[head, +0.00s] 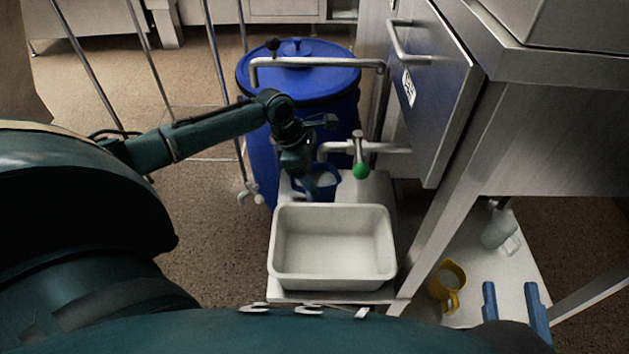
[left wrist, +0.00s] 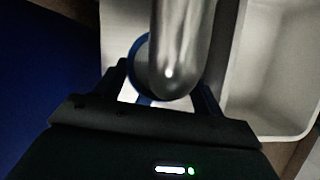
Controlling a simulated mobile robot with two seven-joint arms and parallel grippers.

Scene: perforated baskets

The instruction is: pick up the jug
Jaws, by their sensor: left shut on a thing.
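A blue jug (head: 327,181) stands on the low stand behind the white basin, under the pipe with the green knob. My left gripper (head: 306,172) reaches down to it from above and is shut on it. In the left wrist view the blue jug (left wrist: 138,52) is partly hidden behind a shiny metal pipe, with my left gripper's fingers (left wrist: 160,98) on either side. The exact grip is hard to see. My right gripper (head: 514,290) shows its two blue fingers apart and empty at the bottom right.
The white basin (head: 332,281) is in front of the jug. The green-knobbed pipe (head: 361,150) is close beside my left gripper. A blue barrel (head: 340,85) stands behind. A yellow jug (head: 449,277) and a pale bottle (head: 496,230) are on the lower shelf at right.

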